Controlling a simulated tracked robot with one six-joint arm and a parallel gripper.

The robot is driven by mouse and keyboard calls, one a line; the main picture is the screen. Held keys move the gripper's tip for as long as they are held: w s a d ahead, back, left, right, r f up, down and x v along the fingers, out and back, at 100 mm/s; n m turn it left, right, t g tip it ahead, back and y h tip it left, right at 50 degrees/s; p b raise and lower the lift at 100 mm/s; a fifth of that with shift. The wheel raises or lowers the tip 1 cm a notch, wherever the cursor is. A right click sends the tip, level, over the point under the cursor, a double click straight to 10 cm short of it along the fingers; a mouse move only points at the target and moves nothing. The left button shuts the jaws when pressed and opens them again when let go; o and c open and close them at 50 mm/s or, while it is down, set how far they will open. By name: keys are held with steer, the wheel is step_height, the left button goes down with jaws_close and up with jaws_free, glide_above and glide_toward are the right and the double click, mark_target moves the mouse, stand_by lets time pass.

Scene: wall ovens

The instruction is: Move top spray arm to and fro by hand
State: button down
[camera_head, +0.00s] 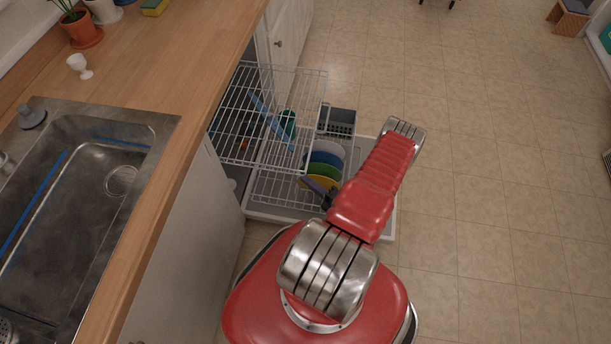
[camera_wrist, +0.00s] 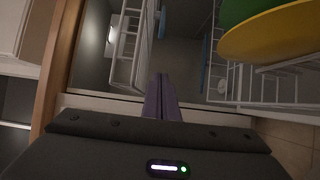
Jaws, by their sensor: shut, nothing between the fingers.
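The top spray arm (camera_head: 270,120) is a long blue bar, seen through the wires of the dishwasher's upper rack in the head view. A blue strip (camera_wrist: 206,62) shows in the wrist view, right of my fingers; I cannot tell if it is the same arm. My gripper (camera_head: 312,184) has purple fingers and is low beside the plates, apart from the blue bar in the head view. In the wrist view my gripper (camera_wrist: 160,80) is shut and empty, pointing into the dishwasher. My arm hides part of the lower rack.
The upper rack (camera_head: 310,82) is pulled out over the lower rack (camera_head: 270,190). Several coloured plates (camera_head: 326,160) stand right of my fingers; a yellow plate (camera_wrist: 275,38) is close in the wrist view. A grey cutlery basket (camera_head: 337,122) stands behind.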

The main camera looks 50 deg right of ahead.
steer(key=w+d, duration=0.4)
steer(key=w, duration=0.5)
steer(key=shift+w+d, duration=0.25)
steer(key=shift+w, duration=0.15)
steer(key=shift+d, duration=0.1)
stand_by(0.4)
